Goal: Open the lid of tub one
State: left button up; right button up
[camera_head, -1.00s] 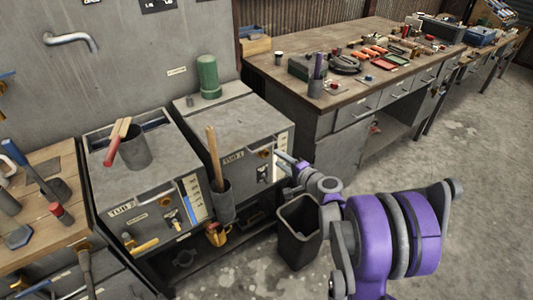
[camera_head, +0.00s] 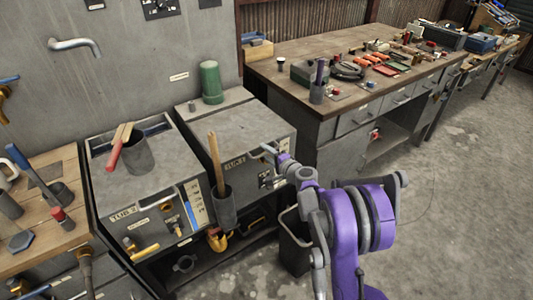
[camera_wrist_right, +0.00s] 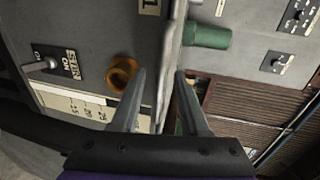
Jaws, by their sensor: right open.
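Tub one (camera_head: 225,130) is the grey box labelled TUB 1, and its lid (camera_head: 240,118) is shut and lies flat. My right gripper (camera_head: 268,149) is at the front right edge of the tub, close to the lid handle. In the right wrist view my right gripper (camera_wrist_right: 160,74) is open. A light grey bar or edge (camera_wrist_right: 171,55) runs between its fingers; I cannot tell whether they touch it. A brass knob (camera_wrist_right: 122,73) and a switch (camera_wrist_right: 42,64) show on the tub's front. My left gripper is not in view.
Tub two (camera_head: 165,195) stands to the left with a cup (camera_head: 137,155) on top. A holder (camera_head: 224,206) with a wooden handle hangs between the tubs. A dark bin (camera_head: 294,252) is below my right arm. A workbench (camera_head: 290,80) is behind.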

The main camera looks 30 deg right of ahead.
jog(key=shift+c, duration=0.3)
grip_shut()
dwell(1.1)
